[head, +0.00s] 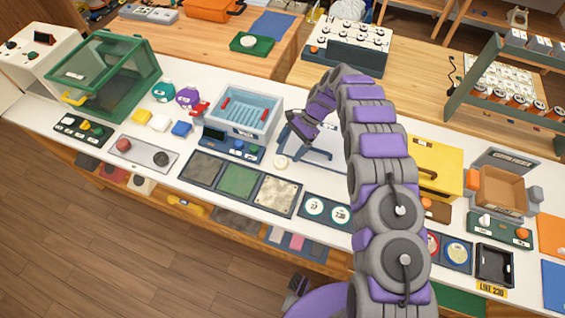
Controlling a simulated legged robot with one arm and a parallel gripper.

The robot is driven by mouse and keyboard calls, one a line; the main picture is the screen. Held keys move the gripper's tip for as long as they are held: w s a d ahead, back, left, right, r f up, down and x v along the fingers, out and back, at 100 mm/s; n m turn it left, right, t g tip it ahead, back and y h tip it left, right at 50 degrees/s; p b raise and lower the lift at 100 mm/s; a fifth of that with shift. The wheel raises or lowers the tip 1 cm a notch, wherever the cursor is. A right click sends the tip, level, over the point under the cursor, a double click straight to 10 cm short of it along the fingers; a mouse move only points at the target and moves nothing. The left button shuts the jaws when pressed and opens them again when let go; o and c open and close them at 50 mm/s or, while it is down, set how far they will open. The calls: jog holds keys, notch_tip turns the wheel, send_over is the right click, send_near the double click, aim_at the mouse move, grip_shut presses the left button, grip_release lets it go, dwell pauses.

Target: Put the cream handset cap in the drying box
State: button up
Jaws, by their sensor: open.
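A small round cream piece (281,162), which looks like the cream handset cap, lies on the white bench just right of the blue-grey basin. My gripper (288,137) is above it and a little to the right, open and apart from it. The jaws are small and partly hidden by my purple and grey arm. A green-framed clear box (105,75) with a yellow handle stands at the far left of the bench. It may be the drying box, but I read no label that says so. Its lid looks closed.
A blue-grey basin (262,122) stands left of my gripper. Three textured pads (238,180) lie in front. A yellow box (432,165) and an open brown box (500,190) are to the right. Teal and purple figures (187,97) stand between the green-framed box and basin.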

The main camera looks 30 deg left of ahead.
aim_at(280, 159)
jog(key=shift+s+a+f, duration=0.35)
jog(key=shift+a+f, duration=0.25)
jog(key=shift+a, duration=0.15)
jog(key=shift+s+d+f+b, duration=0.2)
jog(key=shift+s+f+b, duration=0.35)
jog(key=shift+s+f, duration=0.55)
jog(key=shift+s+d+f, duration=0.1)
jog(key=shift+d+f, duration=0.15)
jog(key=shift+d, duration=0.05)
jog(key=shift+a+f, duration=0.25)
jog(key=shift+a, duration=0.5)
jog(key=c, duration=0.5)
jog(key=shift+d+r, duration=0.2)
jog(key=shift+d, duration=0.35)
jog(key=c, duration=0.7)
jog(key=shift+a, duration=0.15)
jog(key=shift+a+r, duration=0.25)
jog(key=shift+r, duration=0.1)
notch_tip(280, 159, up, 17)
jog(key=p, duration=0.2)
jog(key=shift+d, duration=0.15)
